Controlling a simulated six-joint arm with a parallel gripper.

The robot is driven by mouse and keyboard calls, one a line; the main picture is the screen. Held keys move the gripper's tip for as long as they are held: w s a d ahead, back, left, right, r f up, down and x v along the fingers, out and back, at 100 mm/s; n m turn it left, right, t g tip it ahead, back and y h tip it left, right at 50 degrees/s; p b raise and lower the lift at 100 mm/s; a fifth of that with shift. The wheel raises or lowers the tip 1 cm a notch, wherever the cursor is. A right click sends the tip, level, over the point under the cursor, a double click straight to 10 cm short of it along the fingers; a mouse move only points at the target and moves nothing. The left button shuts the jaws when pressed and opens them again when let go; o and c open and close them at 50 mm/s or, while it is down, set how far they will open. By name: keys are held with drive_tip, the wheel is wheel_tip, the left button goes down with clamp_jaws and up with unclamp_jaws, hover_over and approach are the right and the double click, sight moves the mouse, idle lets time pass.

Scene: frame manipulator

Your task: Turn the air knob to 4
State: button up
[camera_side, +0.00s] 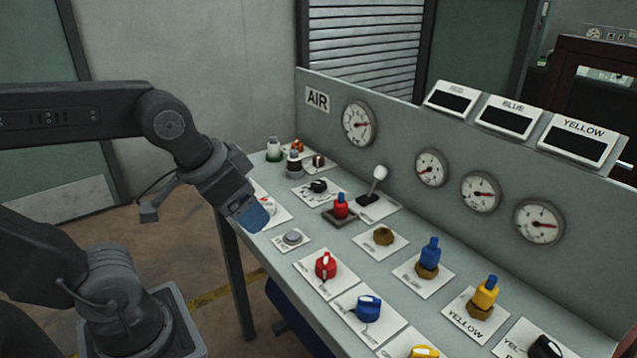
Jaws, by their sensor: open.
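My gripper (252,216) hangs at the left end of the grey console, with blue fingertips angled down in front of a white plate (275,212). It holds nothing that I can see. Whatever is on that plate is mostly hidden behind the gripper. A black knob (318,185) sits on another white plate, behind and to the right of the gripper and apart from it. The AIR sign (317,99) is on the upright panel above, beside a round gauge (360,124). I cannot read the plate markings, so I cannot tell which knob is the air knob or its setting.
A white-topped lever (378,177) and a red plug (341,206) stand right of the black knob. A grey button (292,237) and a red knob (326,265) are nearer the front. Blue (430,254) and yellow (484,293) plugs stand further right. Small bottles (274,149) are at the back left.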

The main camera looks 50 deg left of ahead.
drive_tip(key=w+a+r+g, duration=0.1)
drive_tip(key=w+a+r, duration=0.25)
drive_tip(key=w, duration=0.45)
drive_tip(key=m+g, duration=0.4)
hover_over(319, 183)
wheel_tip(319, 183, down, 10)
wheel_tip(319, 183, down, 13)
drive_tip(key=shift+r, duration=0.2)
drive_tip(key=shift+c, duration=0.3)
drive_tip(key=c, duration=0.8)
drive_tip(key=shift+c, duration=0.3)
